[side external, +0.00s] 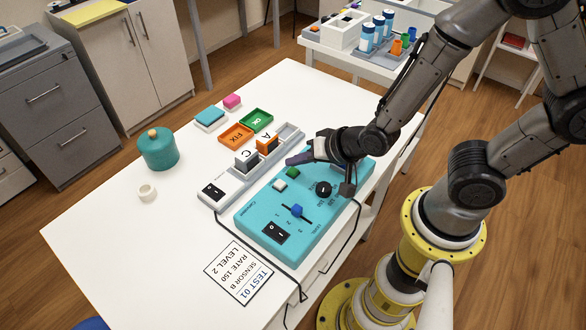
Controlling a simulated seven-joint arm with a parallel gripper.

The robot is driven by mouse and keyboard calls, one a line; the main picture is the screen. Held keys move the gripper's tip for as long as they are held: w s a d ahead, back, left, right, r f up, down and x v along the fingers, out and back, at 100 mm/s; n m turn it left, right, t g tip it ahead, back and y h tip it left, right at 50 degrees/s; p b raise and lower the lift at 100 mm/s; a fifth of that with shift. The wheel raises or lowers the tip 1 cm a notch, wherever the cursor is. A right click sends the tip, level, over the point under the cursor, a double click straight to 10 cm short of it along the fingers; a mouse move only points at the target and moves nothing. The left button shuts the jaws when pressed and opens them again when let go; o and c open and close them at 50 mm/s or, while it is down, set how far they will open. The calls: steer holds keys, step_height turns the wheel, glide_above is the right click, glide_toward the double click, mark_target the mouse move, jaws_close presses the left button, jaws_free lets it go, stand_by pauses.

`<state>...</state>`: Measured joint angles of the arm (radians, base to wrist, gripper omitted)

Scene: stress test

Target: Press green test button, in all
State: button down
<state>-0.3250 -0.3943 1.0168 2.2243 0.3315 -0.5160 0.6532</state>
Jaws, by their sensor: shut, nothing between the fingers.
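The teal control box (252,213) lies on the white table, right of its middle. On its upper face are a green button (292,173), a white button (279,186), a black knob (323,188), a blue slider (297,210) and a black rocker switch (276,232). My gripper (290,160) is shut and empty, with its fingertips close above and behind the green button in the picture. I cannot tell whether they touch the box. My gripper and wrist hide the box's far end.
A grey rack (233,187) with blocks C (246,159) and A (267,143) stands beside the box. Behind it are an orange FIX tray (236,134) and a green OK tray (257,120). A printed card (239,273) lies in front. The table's left side is mostly clear around a teal jar (158,150).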

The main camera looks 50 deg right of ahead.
stand_by(0.4)
steer(key=shift+f, duration=0.45)
steer(key=shift+f, duration=0.45)
stand_by(0.9)
steer(key=shift+r, duration=0.85)
steer(key=shift+r, duration=0.1)
steer(key=shift+r, duration=2.45)
